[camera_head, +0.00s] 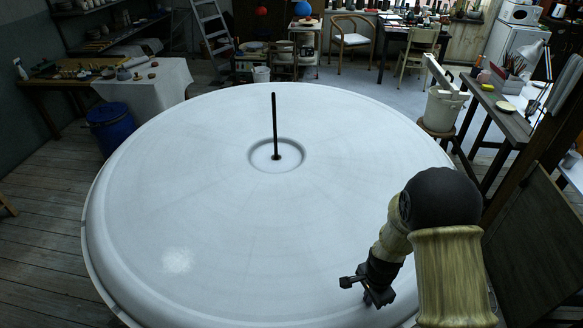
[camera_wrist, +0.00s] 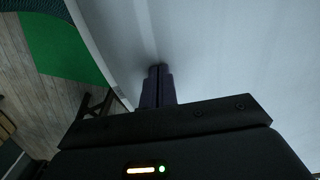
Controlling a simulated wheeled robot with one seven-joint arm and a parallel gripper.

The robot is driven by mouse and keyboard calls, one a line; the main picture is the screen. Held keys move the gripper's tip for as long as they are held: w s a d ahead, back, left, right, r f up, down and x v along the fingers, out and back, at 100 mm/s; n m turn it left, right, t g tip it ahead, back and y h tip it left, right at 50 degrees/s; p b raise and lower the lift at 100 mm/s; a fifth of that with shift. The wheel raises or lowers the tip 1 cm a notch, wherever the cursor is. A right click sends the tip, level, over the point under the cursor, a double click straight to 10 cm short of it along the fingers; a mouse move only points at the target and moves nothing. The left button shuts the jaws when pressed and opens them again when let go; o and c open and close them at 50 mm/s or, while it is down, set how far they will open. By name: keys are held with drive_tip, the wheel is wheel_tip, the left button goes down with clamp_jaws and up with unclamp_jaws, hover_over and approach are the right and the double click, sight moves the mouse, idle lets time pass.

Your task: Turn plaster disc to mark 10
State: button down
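The plaster disc (camera_head: 200,180) is large, round and pale, and fills the middle of the head view. A dark upright rod (camera_head: 275,125) stands in the round recess at its centre. A whiter speckled patch (camera_head: 178,261) shows on its lower left; I can read no numbered marks. My gripper (camera_head: 372,300) is over the disc's lower right part, pointing down. In the wrist view, the two fingers (camera_wrist: 157,75) are together with nothing visible between them. Their tips are at or very close to the disc surface (camera_wrist: 230,50); I cannot tell whether they touch.
A blue barrel (camera_head: 110,128) and a cloth-covered table (camera_head: 150,82) stand at the left. A white bucket (camera_head: 443,108) on a stool and a workbench (camera_head: 500,115) stand at the right. The disc's top is clear apart from the rod. A green patch (camera_wrist: 60,45) shows beyond the rim.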

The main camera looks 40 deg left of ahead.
sight(338, 315)
drive_tip(key=shift+s+a+f+p, duration=0.1)
drive_tip(key=shift+s+a, duration=0.65)
drive_tip(key=shift+s, duration=0.6)
drive_tip(key=shift+s+a+f+p, duration=0.15)
drive_tip(key=shift+s+a, duration=0.55)
drive_tip(key=shift+s, duration=0.7)
drive_tip(key=shift+s+a+p, duration=0.1)
drive_tip(key=shift+s+a, duration=0.65)
drive_tip(key=shift+s, duration=0.6)
drive_tip(key=shift+s+a+r+p, duration=0.15)
drive_tip(key=shift+s+a+p, duration=0.4)
drive_tip(key=shift+s+a, duration=0.95)
drive_tip(key=shift+s+a+r+p, duration=0.1)
drive_tip(key=shift+s+a+p, duration=0.45)
drive_tip(key=shift+s+a, duration=0.9)
drive_tip(key=shift+s, duration=0.1)
